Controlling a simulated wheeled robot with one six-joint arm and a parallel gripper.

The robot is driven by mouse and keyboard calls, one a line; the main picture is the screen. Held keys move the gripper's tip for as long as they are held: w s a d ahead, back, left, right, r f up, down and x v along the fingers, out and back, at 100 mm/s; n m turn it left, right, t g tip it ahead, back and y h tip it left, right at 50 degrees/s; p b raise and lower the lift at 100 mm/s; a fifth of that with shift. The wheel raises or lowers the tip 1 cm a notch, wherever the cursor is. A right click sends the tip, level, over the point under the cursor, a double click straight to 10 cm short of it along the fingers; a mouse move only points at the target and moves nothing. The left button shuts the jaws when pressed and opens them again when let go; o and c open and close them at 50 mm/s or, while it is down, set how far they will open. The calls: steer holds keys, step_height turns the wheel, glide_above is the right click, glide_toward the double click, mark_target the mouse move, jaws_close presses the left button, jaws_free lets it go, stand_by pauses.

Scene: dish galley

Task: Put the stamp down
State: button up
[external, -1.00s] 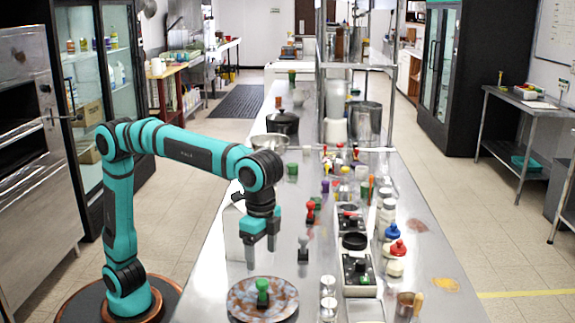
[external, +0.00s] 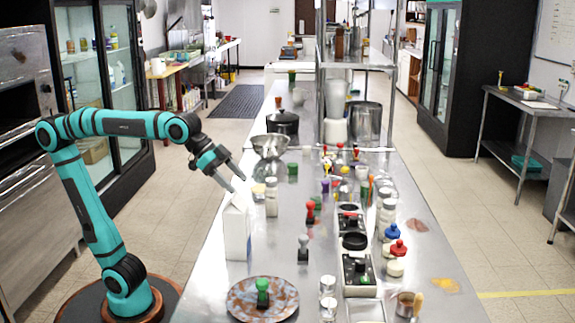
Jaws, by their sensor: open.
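My gripper (external: 237,183) is open and empty, tilted down to the right above the white carton at the counter's left edge. Several stamps are in the external view, and I cannot tell which one is meant. A green-handled stamp (external: 262,290) stands upright on a round, brown-stained plate (external: 240,306) at the front. A grey-handled stamp (external: 303,248) stands upright on the bare counter behind it. A red-handled stamp (external: 310,212) stands farther back, and a green-topped item (external: 292,171) beyond it. My gripper is apart from all of these.
The white carton (external: 236,230) stands below my gripper, with a shaker (external: 271,198) beside it. A metal bowl (external: 270,145) and dark pot (external: 283,122) are behind. Stamp pads (external: 359,272), bottles (external: 397,256) and jars crowd the right. Bare counter lies around the grey stamp.

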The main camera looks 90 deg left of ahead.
steer(key=s+a+n+t+y, duration=0.2)
steer(key=s+a+t, duration=0.6)
steer(key=s+a, duration=0.4)
steer(key=s, duration=0.5)
steer(key=shift+s+a, duration=0.2)
steer(key=shift+s, duration=0.05)
steer(key=o, duration=0.6)
steer(key=shift+f, duration=0.1)
steer(key=shift+w+a+n, duration=0.1)
steer(key=shift+n, duration=0.2)
